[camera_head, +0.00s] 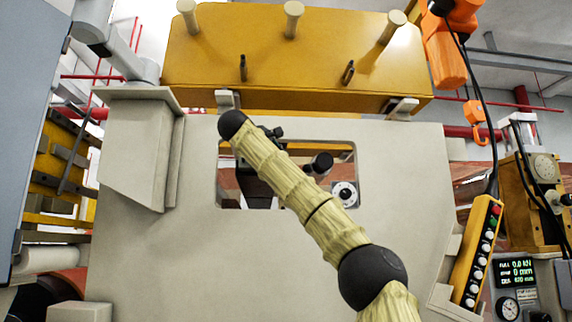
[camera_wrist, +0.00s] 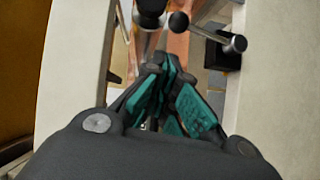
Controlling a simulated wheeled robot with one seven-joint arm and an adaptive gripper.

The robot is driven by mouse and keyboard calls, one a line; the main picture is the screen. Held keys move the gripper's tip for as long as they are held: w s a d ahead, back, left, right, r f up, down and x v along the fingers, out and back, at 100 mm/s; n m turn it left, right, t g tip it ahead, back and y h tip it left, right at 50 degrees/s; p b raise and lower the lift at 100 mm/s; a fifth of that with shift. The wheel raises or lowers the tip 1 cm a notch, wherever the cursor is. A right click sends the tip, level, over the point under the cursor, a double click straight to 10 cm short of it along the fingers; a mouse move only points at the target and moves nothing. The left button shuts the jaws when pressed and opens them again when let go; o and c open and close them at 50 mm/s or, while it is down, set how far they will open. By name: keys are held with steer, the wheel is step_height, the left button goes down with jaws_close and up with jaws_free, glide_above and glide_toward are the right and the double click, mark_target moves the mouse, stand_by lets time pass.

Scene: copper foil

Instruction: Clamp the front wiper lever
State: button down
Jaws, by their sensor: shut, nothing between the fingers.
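Two dark levers with knobs show in the machine's window opening, and I cannot tell for sure which is the front wiper lever. In the wrist view one black knob (camera_wrist: 150,12) is at the top, just beyond my fingertips. In the head view a black knob (camera_head: 320,163) shows inside the opening, right of my arm. My gripper (camera_wrist: 164,66) is shut and empty, its teal-padded fingers pointing into the opening, apart from both knobs. In the head view my arm partly hides the opening.
The pale machine panel (camera_head: 190,250) frames the opening closely on both sides. A yellow housing (camera_head: 290,60) with pegs overhangs above. A yellow button box (camera_head: 477,250) hangs at the right.

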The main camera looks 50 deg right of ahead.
steer(key=v, duration=0.5)
steer(key=shift+w+a, duration=0.3)
steer(key=shift+w, duration=0.05)
